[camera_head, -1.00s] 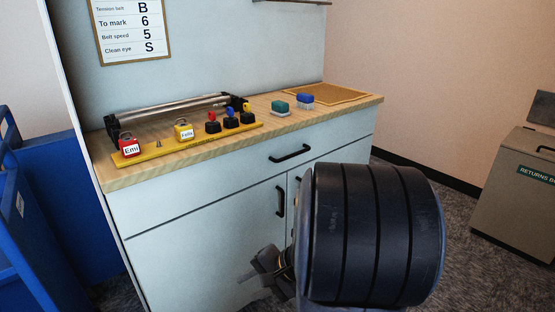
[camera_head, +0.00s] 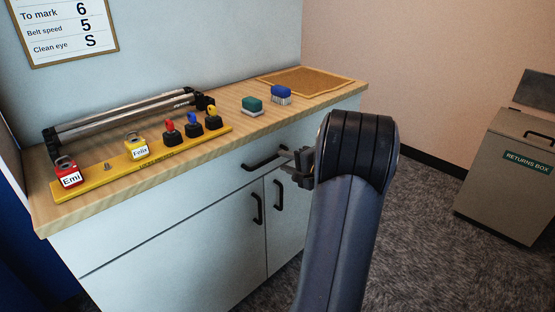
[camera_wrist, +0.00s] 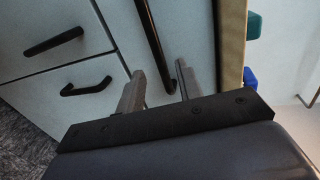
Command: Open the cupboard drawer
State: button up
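The cupboard drawer (camera_head: 190,190) is a wide pale front under the wooden worktop, and it looks shut, flush with the cupboard. Its black bar handle (camera_head: 262,163) also shows in the wrist view (camera_wrist: 152,35). My gripper (camera_head: 287,155) is at the right end of this handle. In the wrist view my two grey fingers (camera_wrist: 160,70) are apart, with the handle's end running between them. I see a gap beside the bar, so the fingers do not look closed on it. My forearm hides part of the cupboard's right side.
Two door handles (camera_head: 258,208) sit below the drawer. A returns box (camera_head: 510,190) stands right; carpet between is clear.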

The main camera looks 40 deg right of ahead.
aim_at(275, 158)
jog(key=shift+x, duration=2.15)
jog(key=shift+c, duration=0.2)
grip_shut()
jog(key=shift+a, duration=0.1)
